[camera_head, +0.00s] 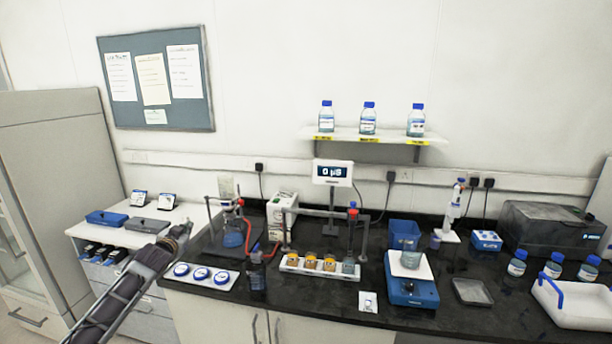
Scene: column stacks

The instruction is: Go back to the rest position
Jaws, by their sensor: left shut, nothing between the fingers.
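My left arm comes in from the lower left. Its gripper (181,233) is shut and empty, held in the air in front of the white side counter and the left end of the black bench. The gripper is small and dark in the picture and appears apart from the things around it. My right gripper does not show in the head view.
The black bench (455,315) carries a white rack with orange-filled containers (290,268), a blue balance (410,293), a white tray with a blue handle (575,312) and a white plate with blue-rimmed discs (178,281). A shelf (390,137) holds three bottles.

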